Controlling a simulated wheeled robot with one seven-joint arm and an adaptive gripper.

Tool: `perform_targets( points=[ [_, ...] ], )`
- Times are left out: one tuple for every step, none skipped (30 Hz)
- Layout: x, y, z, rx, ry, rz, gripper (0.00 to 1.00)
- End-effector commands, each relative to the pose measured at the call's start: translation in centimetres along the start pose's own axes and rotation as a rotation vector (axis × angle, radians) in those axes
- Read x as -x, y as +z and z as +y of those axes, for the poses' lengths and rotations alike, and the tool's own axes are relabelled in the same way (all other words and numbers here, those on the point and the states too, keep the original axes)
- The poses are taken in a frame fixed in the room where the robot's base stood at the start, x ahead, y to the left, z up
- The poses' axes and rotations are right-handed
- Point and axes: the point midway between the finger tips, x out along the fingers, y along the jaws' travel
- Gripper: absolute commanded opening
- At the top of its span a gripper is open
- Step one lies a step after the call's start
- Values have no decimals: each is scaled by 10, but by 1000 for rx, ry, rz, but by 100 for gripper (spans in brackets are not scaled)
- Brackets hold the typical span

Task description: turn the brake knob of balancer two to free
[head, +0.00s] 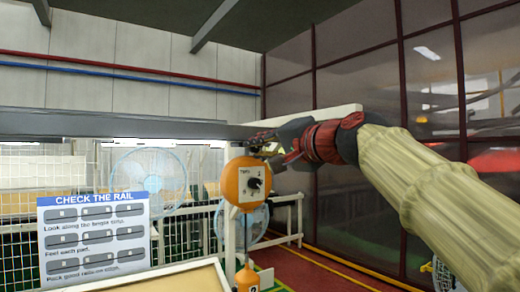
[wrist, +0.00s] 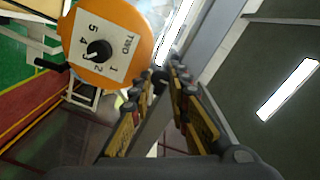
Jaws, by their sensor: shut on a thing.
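The orange balancer (head: 243,199) hangs below the grey rail in the head view. Its white plate carries a small label and a black dial knob (head: 255,184). In the wrist view the balancer (wrist: 141,38) is at the upper left, its dial knob (wrist: 98,50) among numbers. My gripper (head: 280,148) is at the balancer's upper right side. In the wrist view its fingers (wrist: 160,82) are closed around a small dark part, seemingly the brake knob (wrist: 160,75). The fingers hide most of it, so its setting cannot be read.
The grey rail (head: 120,126) runs above the balancer. A smaller orange piece (head: 246,277) hangs below it. A sign (head: 94,236) stands at the left, with a pale-edged board (head: 165,281) in front. Fans and white fencing stand behind. A dark-framed glazed wall (head: 385,70) is at the right.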

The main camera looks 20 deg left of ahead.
Motion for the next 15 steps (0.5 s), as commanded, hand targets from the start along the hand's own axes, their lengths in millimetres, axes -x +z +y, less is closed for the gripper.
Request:
perform_targets(
  points=[
    [-1,1,2,0,2,-2,18],
    [-1,1,2,0,2,-2,20],
    [-1,1,2,-1,2,-2,22],
    [-1,1,2,-1,2,-2,24],
    [-1,1,2,-1,2,-2,26],
    [-1,0,1,-1,2,-1,28],
    [-1,0,1,-1,2,-1,30],
    [0,0,1,-1,2,-1,31],
    [0,0,1,-1,1,-1,34],
    [0,0,1,-1,1,-1,35],
    [0,0,1,-1,1,-1,37],
    [0,0,1,-1,1,-1,37],
    [0,0,1,-1,1,-1,37],
    [0,0,1,-1,1,-1,37],
    [0,0,1,-1,1,-1,37]
  ],
)
